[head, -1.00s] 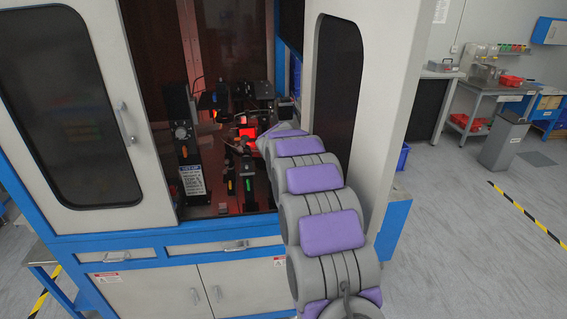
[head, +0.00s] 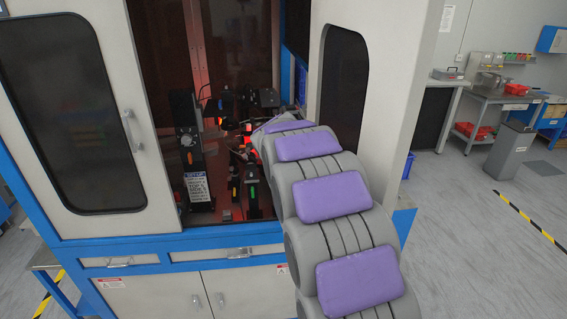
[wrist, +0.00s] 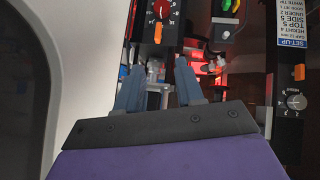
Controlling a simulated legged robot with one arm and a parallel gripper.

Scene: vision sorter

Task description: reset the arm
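My arm, grey with purple pads, reaches from the bottom of the head view up to the opening of the sorter cabinet (head: 330,28). Its far end hides my gripper in that view. In the wrist view my gripper (wrist: 158,82) shows two blue-grey fingers spread well apart, with no object held between them. Beyond the fingertips is the machine inside the cabinet, with a black control box (wrist: 157,22) bearing a red dial and an orange switch. Red-lit parts (wrist: 200,75) lie behind and beside the right finger.
A black column with a setup label (head: 198,185) stands inside. A workbench (head: 490,95) and grey bin (head: 507,150) are at right; floor there is clear.

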